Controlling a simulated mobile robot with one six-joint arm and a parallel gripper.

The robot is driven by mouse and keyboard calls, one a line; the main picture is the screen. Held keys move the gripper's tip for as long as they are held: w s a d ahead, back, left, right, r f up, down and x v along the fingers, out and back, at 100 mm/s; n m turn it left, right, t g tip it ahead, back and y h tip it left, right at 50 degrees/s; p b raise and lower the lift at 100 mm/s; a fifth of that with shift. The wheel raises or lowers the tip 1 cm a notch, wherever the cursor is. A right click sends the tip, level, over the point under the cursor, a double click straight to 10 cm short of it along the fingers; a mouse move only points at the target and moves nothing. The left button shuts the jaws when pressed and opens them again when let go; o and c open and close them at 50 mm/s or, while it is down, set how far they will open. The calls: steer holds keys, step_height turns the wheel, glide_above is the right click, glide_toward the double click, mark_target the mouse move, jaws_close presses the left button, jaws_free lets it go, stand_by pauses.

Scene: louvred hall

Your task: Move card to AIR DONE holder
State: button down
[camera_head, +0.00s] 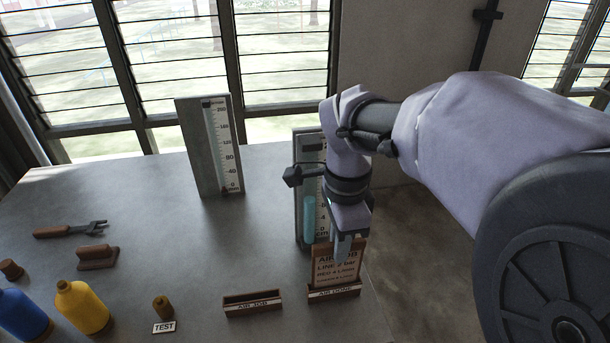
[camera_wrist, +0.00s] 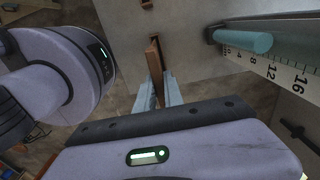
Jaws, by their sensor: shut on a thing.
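My gripper (camera_head: 343,246) is above the holder and shut on the card's top part. In the wrist view the card (camera_wrist: 154,58) shows edge-on, between the two pale fingers (camera_wrist: 159,92). The AIR JOB holder (camera_head: 252,303) stands to the left and looks empty.
A tall gauge (camera_head: 305,200) with a light-blue tube stands close behind my gripper. Another gauge board (camera_head: 212,145) stands farther back. The middle table is clear.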

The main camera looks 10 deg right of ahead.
steer(key=c, duration=1.4)
jaws_free()
steer(key=shift+o, duration=0.2)
step_height(320, 180, up, 7)
steer(key=p, duration=0.6)
steer(key=shift+r, duration=0.2)
steer(key=shift+f, duration=0.15)
